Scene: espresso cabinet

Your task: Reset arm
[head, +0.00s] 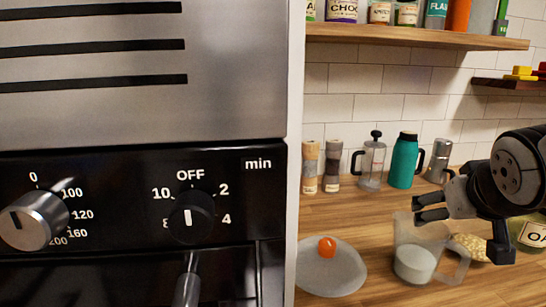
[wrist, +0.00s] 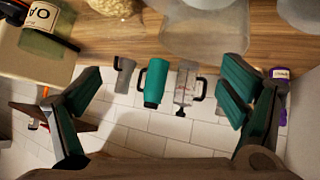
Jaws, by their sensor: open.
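My gripper (head: 462,225) is at the right of the head view, above the wooden counter (head: 455,292). Its fingers point left and are spread apart. In the wrist view my gripper (wrist: 165,112) shows as two fingers with green pads, one at each side, wide open with nothing between them. Behind the gap, at a distance, are a teal flask (wrist: 155,83) and a glass French press (wrist: 185,85). A clear jug (head: 415,250) stands on the counter below the gripper in the head view. I cannot tell how far apart they are.
An oven front with a timer knob (head: 191,217) and a temperature knob (head: 34,221) fills the left. A lid with an orange knob (head: 327,248) lies beside the jug. Two grinders, the French press (head: 372,162), flask (head: 404,160) and moka pot (head: 439,161) line the wall below a shelf (head: 415,38).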

